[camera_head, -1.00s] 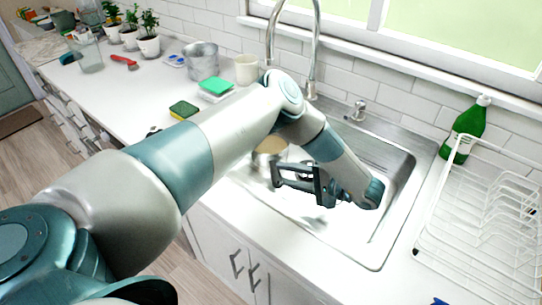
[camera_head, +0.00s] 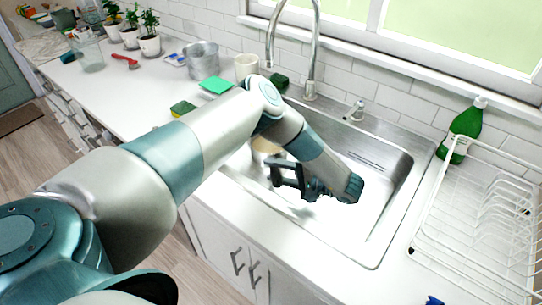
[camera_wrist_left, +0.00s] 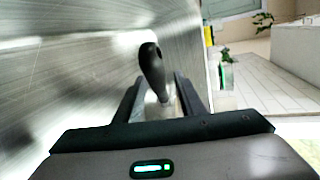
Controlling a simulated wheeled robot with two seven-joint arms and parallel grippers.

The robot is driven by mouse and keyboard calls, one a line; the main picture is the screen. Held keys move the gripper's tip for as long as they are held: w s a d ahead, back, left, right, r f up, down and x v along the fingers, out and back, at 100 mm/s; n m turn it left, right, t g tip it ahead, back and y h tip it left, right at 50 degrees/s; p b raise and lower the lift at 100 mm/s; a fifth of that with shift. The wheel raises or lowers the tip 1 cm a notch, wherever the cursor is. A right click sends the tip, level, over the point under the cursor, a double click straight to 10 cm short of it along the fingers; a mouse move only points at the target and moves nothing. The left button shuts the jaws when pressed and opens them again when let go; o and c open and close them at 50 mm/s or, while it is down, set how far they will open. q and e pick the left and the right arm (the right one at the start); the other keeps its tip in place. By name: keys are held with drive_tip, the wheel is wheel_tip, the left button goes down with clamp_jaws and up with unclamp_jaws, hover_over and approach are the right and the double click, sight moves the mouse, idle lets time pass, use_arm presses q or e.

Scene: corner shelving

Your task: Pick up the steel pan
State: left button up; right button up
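My left gripper (camera_head: 279,174) reaches down into the sink (camera_head: 372,236). In the left wrist view its two fingers (camera_wrist_left: 158,92) are apart. A black handle with a metallic end (camera_wrist_left: 151,68) shows between and beyond them, with no clear contact. The handle probably belongs to the steel pan, whose body I cannot make out there. A round tan and shiny piece (camera_head: 265,146) shows behind the gripper in the head view, partly hidden by my arm. I cannot tell whether it is the pan. My right gripper is not in view.
A grey metal bucket (camera_head: 203,60), a white mug (camera_head: 246,67) and sponges (camera_head: 183,108) stand on the counter left of the sink. The faucet (camera_head: 316,45) rises behind it. A green bottle (camera_head: 463,128) and a white dish rack (camera_head: 475,225) are at the right.

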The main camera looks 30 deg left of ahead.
use_arm(q)
drive_tip(key=shift+c, duration=0.6)
clamp_jaws()
drive_tip(key=shift+w+r, duration=0.1)
idle(0.6)
